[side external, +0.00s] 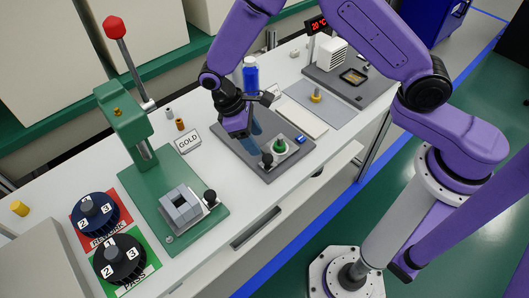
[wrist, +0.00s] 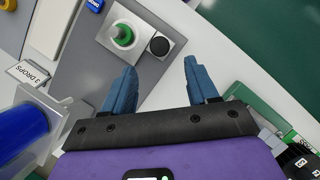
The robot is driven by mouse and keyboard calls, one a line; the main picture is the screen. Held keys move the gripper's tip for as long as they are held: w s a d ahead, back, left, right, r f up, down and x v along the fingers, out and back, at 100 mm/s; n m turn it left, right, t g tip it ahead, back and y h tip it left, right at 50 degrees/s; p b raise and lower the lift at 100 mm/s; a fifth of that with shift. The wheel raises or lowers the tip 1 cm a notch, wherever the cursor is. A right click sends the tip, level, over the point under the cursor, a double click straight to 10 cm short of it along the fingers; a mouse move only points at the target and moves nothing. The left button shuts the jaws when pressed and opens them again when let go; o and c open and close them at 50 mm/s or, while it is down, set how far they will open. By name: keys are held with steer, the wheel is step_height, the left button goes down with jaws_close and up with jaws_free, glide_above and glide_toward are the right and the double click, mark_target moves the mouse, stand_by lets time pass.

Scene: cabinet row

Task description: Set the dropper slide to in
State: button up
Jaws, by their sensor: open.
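The dropper station (side external: 245,152) is a dark grey plate with a blue bottle (side external: 250,75) on a holder at its back. On it is a pale metal slide (side external: 291,150) with a green round piece (side external: 280,145) and a black knob (side external: 267,160) at its front end. In the wrist view, the slide (wrist: 140,22), green ring (wrist: 123,36) and black knob (wrist: 159,45) lie ahead of the fingertips. My gripper (side external: 252,136), seen also in the wrist view (wrist: 162,75), is open with blue fingers. Nothing is between them, and the knob lies just beyond, apart from them.
A blue button (side external: 301,139) is beside the slide. A card reading 3 DROPS (wrist: 30,73) and the blue bottle (wrist: 20,130) are near my gripper. A green press (side external: 140,140) with a GOLD card (side external: 188,142) stands left. A grey pad (side external: 318,104) lies right.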

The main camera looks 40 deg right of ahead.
mark_target(267, 157)
steer(key=x, duration=0.7)
steer(key=shift+f, duration=0.2)
